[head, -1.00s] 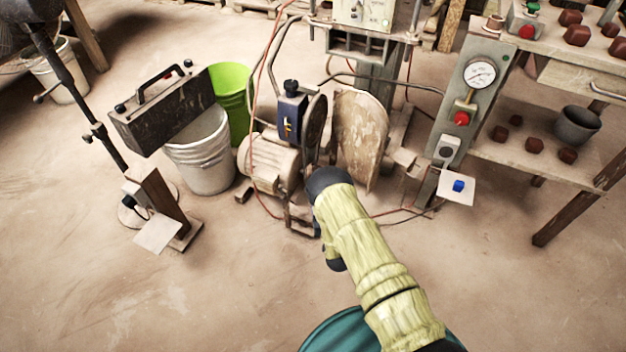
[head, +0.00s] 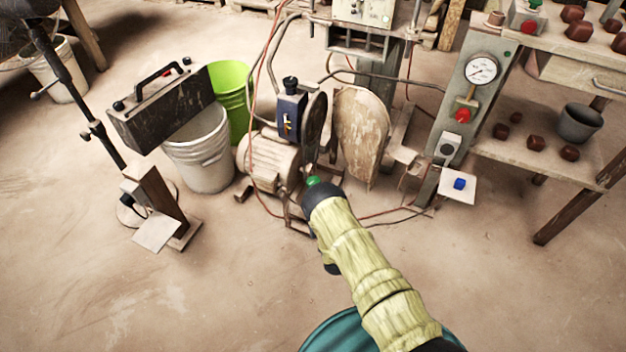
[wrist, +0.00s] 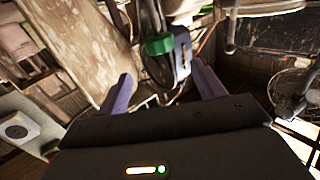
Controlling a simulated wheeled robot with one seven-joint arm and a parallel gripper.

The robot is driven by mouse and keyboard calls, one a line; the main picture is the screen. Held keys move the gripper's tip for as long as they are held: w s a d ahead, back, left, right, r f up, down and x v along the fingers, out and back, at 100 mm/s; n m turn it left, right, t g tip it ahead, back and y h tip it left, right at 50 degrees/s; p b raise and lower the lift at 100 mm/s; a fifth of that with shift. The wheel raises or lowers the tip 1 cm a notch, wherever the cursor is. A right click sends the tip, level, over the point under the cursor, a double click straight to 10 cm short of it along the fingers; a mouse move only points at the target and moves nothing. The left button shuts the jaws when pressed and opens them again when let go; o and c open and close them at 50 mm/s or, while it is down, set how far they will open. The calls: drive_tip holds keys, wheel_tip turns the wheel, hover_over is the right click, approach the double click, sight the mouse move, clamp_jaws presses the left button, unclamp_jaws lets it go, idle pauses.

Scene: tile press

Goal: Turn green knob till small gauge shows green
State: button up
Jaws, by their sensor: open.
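The green knob (wrist: 160,44) shows in the wrist view, beyond and between the fingertips, beside a blue part (wrist: 183,52). In the head view only a bit of green (head: 313,181) shows just past the dark end of my arm. My gripper (wrist: 161,72) is open, its two fingers apart with nothing between them. The knob looks a little ahead of the tips, not touched. In the head view my arm hides the fingers. I cannot make out the small gauge for sure; the large white dial (head: 481,70) is on the grey post at right.
A motor (head: 270,163) with a blue box (head: 291,108) and a worn plate (head: 361,138) stand close around the arm's end. Thin red cables lie nearby. A white bucket (head: 203,160) and a shelf (head: 545,158) stand to the sides.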

sight(313, 177)
drive_tip(key=b+x, duration=0.5)
drive_tip(key=x, duration=0.8)
drive_tip(key=shift+w, duration=0.15)
drive_tip(key=c, duration=1)
